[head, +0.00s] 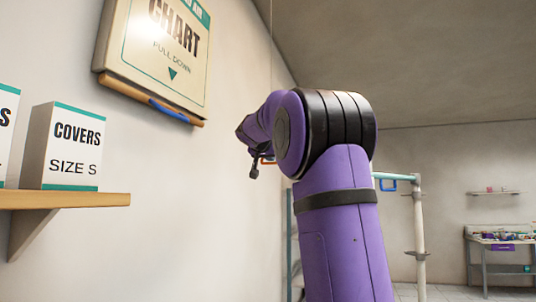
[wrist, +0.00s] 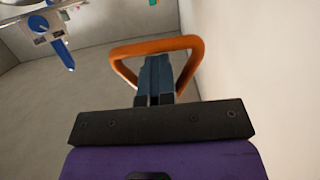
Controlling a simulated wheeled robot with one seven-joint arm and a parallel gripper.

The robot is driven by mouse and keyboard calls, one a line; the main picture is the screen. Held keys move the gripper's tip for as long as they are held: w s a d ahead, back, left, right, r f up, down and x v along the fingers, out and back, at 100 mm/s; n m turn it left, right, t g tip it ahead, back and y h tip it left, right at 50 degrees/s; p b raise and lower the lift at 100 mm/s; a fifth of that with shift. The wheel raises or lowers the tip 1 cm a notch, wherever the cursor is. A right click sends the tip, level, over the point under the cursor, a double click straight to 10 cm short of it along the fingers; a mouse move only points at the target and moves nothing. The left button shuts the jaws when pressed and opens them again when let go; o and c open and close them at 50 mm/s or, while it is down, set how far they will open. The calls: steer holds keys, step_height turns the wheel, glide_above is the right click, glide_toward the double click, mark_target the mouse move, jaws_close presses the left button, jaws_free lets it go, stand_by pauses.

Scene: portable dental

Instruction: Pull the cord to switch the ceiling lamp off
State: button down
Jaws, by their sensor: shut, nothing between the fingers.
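A thin cord (head: 271,45) hangs from above in the head view, between the wall chart and my arm. An orange ring-shaped handle (head: 267,161) shows just past my arm, partly hidden by it. In the wrist view the orange handle (wrist: 155,46) is a rounded triangular loop. My gripper (wrist: 157,62) is shut and empty, and its fingers appear within the loop's outline, with its sides to their left and right. Whether the fingers pass through the loop or lie in front of it I cannot tell. The ceiling lamp itself is not clearly seen.
A pull-down chart case (head: 155,62) with a blue handle (head: 168,110) is on the left wall. Below it, a shelf (head: 75,200) holds boxes labelled covers. A stand with a teal rail (head: 397,176) is behind my arm. A bench (head: 500,238) stands far right.

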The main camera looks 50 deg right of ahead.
steer(key=shift+s+d+f, duration=0.2)
steer(key=shift+d+f, duration=0.1)
steer(key=shift+f, duration=0.25)
steer(key=shift+r, duration=0.15)
steer(key=shift+d+r, duration=0.15)
steer(key=shift+r, duration=0.8)
steer(key=shift+a, duration=0.4)
steer(key=v, duration=0.8)
steer(key=shift+w+r, duration=0.1)
steer(key=shift+w, duration=0.1)
stand_by(0.6)
